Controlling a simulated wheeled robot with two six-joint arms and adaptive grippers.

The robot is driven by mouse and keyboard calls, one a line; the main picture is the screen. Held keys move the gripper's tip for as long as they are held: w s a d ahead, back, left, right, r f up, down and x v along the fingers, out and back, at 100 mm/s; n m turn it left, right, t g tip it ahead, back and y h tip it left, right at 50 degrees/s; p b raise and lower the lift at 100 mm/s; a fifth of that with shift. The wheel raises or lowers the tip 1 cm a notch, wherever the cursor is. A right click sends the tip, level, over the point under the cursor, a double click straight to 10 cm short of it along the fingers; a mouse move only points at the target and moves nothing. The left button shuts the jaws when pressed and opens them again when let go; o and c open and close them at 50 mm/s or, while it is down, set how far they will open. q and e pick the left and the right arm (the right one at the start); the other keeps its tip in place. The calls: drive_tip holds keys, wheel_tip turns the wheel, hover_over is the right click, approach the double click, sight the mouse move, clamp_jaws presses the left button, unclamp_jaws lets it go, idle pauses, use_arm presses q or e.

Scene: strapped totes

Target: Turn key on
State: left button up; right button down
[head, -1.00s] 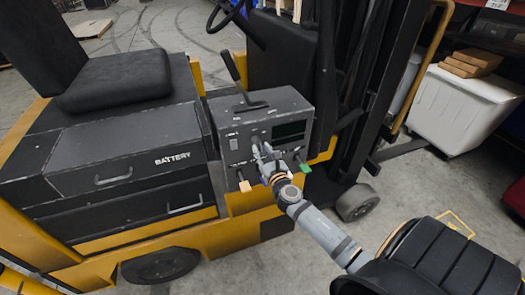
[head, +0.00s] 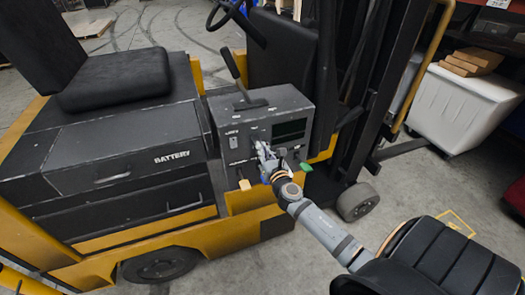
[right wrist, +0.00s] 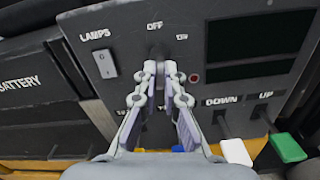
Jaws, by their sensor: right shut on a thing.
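The grey control box (head: 238,112) stands on the yellow and black forklift, facing me. The dark key (right wrist: 157,50) sits on its panel just below the OFF label, with the ON label to its right. My right gripper (head: 262,148) reaches up to the panel from the lower right. In the right wrist view the right gripper (right wrist: 159,70) has its fingertips closed together on the key, hiding its lower part. The key's exact angle is hard to tell. My left gripper is not in view.
A LAMPS switch (right wrist: 105,63) is left of the key, and a dark display (right wrist: 260,33) is right. White (right wrist: 235,152) and green (right wrist: 287,147) levers stick out below. A white bin (head: 463,105) stands at the right.

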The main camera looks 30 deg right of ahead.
drive_tip(key=shift+d+f+m+b, duration=0.1)
drive_tip(key=shift+m+b, duration=0.9)
drive_tip(key=shift+m, duration=1.45)
drive_tip(key=shift+d+f+m+b, duration=0.1)
drive_tip(key=shift+m+b, duration=0.85)
drive_tip(key=shift+m, duration=1.5)
drive_tip(key=shift+r, duration=0.1)
drive_tip(key=shift+a, duration=0.1)
drive_tip(key=c, duration=1.5)
unclamp_jaws()
